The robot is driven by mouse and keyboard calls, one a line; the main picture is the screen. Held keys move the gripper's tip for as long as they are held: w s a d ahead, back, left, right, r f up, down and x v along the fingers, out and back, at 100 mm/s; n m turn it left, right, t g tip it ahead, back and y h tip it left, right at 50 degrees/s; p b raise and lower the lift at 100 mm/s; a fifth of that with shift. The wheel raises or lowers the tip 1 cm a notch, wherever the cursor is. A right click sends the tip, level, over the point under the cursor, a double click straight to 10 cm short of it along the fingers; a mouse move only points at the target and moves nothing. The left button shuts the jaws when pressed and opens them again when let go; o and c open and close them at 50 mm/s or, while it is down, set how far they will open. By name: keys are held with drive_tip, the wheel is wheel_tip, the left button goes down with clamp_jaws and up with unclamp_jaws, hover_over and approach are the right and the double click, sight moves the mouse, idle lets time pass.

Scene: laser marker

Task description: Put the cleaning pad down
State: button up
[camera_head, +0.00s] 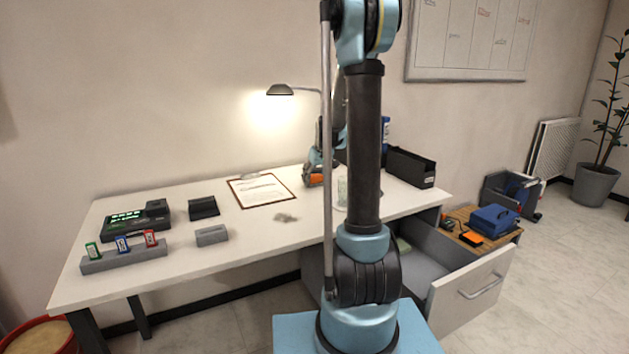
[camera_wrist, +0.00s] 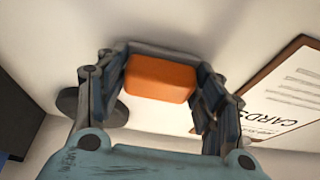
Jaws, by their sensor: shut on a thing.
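The cleaning pad is an orange block (camera_wrist: 160,78) between the fingers of my gripper (camera_wrist: 153,85) in the wrist view. The fingers close on its left and right sides. In the head view the orange pad (camera_head: 316,180) shows low over the white table (camera_head: 240,240), just right of the clipboard. My gripper (camera_head: 313,172) is there too, partly hidden behind my own arm. I cannot tell whether the pad touches the table top.
A clipboard (camera_head: 262,190) lies left of my gripper; a lamp (camera_head: 282,90) stands behind. A dark bin (camera_head: 410,168) is at the table's right end. An open drawer (camera_head: 468,292) sticks out at the front right. A grey smudge (camera_head: 286,217) marks the clear table middle.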

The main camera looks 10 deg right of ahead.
drive_tip(key=shift+f, duration=0.4)
drive_tip(key=o, duration=1.4)
drive_tip(key=shift+f, duration=0.2)
drive_tip(key=shift+r, duration=0.1)
drive_tip(key=shift+r, duration=0.45)
drive_tip(key=v, duration=1.7)
drive_tip(key=s+a+f+m, duration=0.1)
drive_tip(key=s+f, duration=0.2)
drive_tip(key=s, duration=0.8)
drive_tip(key=s+a+f+m, duration=0.1)
drive_tip(key=s+f, duration=0.1)
drive_tip(key=s, duration=0.8)
drive_tip(key=s+f+g, duration=0.1)
drive_tip(key=s+f, duration=0.5)
drive_tip(key=s, duration=0.2)
drive_tip(key=s+f+m+g+h, duration=0.1)
drive_tip(key=s+f, duration=0.5)
drive_tip(key=s, duration=0.3)
drive_tip(key=shift+s, duration=0.15)
